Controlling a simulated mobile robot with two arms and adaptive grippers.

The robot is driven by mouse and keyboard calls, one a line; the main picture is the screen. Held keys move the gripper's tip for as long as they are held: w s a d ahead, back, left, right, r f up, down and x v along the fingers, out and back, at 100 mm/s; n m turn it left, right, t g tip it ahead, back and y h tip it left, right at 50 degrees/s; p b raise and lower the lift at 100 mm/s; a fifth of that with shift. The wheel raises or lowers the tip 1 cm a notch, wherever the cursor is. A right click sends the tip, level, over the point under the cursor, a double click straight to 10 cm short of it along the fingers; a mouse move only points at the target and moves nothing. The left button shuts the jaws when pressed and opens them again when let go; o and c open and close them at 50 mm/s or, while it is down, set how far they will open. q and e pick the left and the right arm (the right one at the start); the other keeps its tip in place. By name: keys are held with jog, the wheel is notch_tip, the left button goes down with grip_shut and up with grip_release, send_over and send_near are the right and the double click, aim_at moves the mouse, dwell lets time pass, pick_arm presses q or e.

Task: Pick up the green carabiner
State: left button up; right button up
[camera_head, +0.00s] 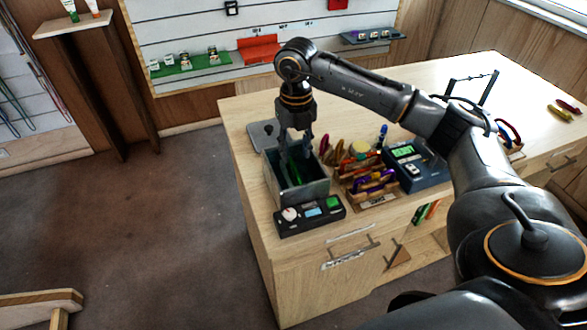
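My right gripper (296,152) points down at the mouth of a dark grey open box (316,188) on the wooden counter. Something green (294,173) shows inside the box, just below the fingertips. It is too small and dark to tell whether it is the green carabiner, or whether the fingers touch it. The fingers look somewhat apart, but their grip state is unclear. My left gripper is not in view.
A wooden organizer (366,201) with colourful gear stands right of the box. Yellow (558,112) and red (569,106) items lie at the far right.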

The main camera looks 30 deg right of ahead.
aim_at(295, 168)
notch_tip(295, 168, down, 2)
jog(key=shift+f, duration=0.1)
jog(key=shift+f+p, duration=0.45)
jog(key=shift+p, duration=0.15)
jog(key=f+p, duration=0.1)
jog(key=f, duration=0.2)
jog(key=shift+w+d+f+p, duration=0.1)
jog(key=shift+w+f+p, duration=0.1)
jog(key=shift+f+p, duration=0.2)
jog(key=shift+f, duration=0.35)
jog(key=shift+c, duration=0.2)
grip_shut()
